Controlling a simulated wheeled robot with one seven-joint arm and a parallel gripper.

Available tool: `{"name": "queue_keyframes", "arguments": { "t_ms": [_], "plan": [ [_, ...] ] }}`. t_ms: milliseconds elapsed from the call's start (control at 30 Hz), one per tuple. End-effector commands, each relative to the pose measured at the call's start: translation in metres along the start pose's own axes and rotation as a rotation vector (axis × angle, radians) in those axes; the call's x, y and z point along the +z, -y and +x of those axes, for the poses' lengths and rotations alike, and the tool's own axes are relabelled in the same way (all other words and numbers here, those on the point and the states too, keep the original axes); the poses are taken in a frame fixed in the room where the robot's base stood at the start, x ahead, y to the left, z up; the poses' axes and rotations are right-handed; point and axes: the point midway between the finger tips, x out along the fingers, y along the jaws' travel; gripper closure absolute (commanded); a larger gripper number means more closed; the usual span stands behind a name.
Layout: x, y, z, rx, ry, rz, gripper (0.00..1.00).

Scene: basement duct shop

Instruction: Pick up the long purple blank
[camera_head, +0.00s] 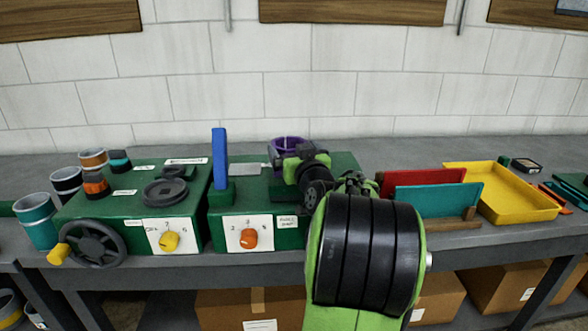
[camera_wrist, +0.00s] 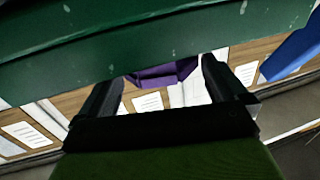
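A purple piece (camera_head: 288,142) with a curved, hollow-looking rim shows at the back of the right green machine (camera_head: 270,200). Its lower part is hidden by my gripper and the machine; I cannot tell its full length. My gripper (camera_head: 300,158) is just in front of it and partly overlaps it in the head view. In the wrist view my gripper (camera_wrist: 161,72) has its two dark fingers spread apart. The purple piece (camera_wrist: 165,76) shows in the gap between them, partly covered by a green edge. I see no clear contact with either finger.
A blue upright plate (camera_head: 220,155) stands left of my gripper. Right of my arm, red and teal panels (camera_head: 435,198) stand in a wooden rack beside a yellow tray (camera_head: 515,212). A block wall is behind.

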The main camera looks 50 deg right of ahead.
Motion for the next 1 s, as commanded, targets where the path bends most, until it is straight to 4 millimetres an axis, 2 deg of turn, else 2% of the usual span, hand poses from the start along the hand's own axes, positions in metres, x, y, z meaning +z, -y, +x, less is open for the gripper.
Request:
{"name": "queue_keyframes", "arguments": {
  "t_ms": [33, 267, 433, 467, 633, 767, 900, 1000],
  "plan": [
    [0.0, 0.0, 0.0, 0.0, 0.0, 0.0, 0.09],
    [0.0, 0.0, 0.0, 0.0, 0.001, -0.001, 0.44],
    [0.0, 0.0, -0.001, 0.001, 0.0, -0.001, 0.46],
    [0.0, 0.0, -0.001, 0.001, 0.0, -0.001, 0.52],
    [-0.002, 0.0, -0.001, 0.001, 0.0, -0.002, 0.52],
    [-0.026, 0.0, -0.001, 0.0, -0.004, -0.005, 0.52],
    [-0.065, 0.0, -0.001, 0.0, -0.005, -0.005, 0.52],
    [-0.086, 0.0, -0.001, -0.001, -0.004, -0.003, 0.52]
  ]
}}
